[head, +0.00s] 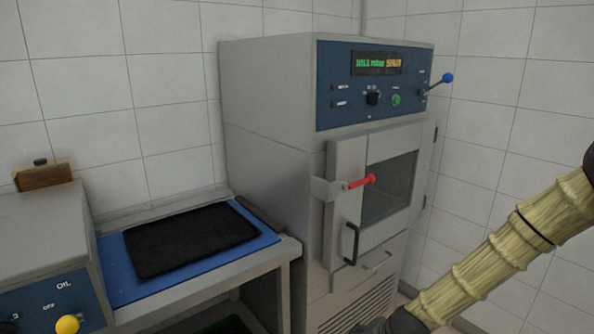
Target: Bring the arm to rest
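A tan, ringed link of my arm (500,245) slants across the lower right, from the right edge down to the bottom edge. A dark joint (398,323) at its lower end is cut off by the frame. My gripper is not in view, so I cannot see whether it is open or shut. The arm link passes in front of the white tiled wall, to the right of the oven.
A blue-tipped lever (437,84) sticks out right. A black tray (190,240) lies on a blue mat (120,283) at left.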

